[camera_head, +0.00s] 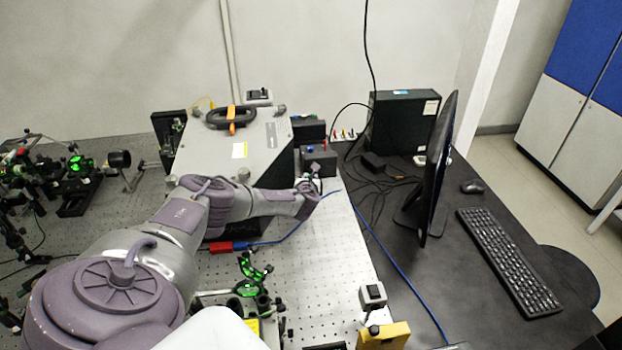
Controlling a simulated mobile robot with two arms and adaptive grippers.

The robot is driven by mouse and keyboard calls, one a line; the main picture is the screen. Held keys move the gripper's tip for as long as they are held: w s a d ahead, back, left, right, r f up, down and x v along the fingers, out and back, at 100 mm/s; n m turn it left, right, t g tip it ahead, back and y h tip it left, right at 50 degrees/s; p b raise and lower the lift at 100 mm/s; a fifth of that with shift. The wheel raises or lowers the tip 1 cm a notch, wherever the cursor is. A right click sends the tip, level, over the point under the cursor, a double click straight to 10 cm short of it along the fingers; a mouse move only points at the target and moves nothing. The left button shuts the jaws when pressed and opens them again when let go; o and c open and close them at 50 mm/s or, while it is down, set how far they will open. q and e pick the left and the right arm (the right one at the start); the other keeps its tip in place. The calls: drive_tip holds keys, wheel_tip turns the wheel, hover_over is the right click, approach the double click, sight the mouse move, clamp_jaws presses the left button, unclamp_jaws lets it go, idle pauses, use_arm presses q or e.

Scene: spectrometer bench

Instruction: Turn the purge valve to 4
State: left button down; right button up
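No part in the head view can be clearly identified as the purge valve, and no number marking is readable. My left arm reaches in from the lower left across the bench. My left gripper (315,178) is small and dark at its end, just in front of a black box (320,160) with small blue and red parts on top. I cannot tell whether it touches anything there, or whether its fingers are open. The wrist hides part of that area. My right gripper is out of view.
A large grey instrument (262,150) with a black handle stands behind my arm. Green-lit optics (252,275) stand in front of it. A blue cable (385,255) crosses to the black desk. A monitor (440,170), keyboard (508,262) and mouse (472,187) are at right.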

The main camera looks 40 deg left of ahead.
use_arm(q)
drive_tip(key=shift+a, duration=0.1)
idle(0.3)
drive_tip(key=c, duration=1.1)
unclamp_jaws()
drive_tip(key=shift+o, duration=0.2)
drive_tip(key=v, duration=1.2)
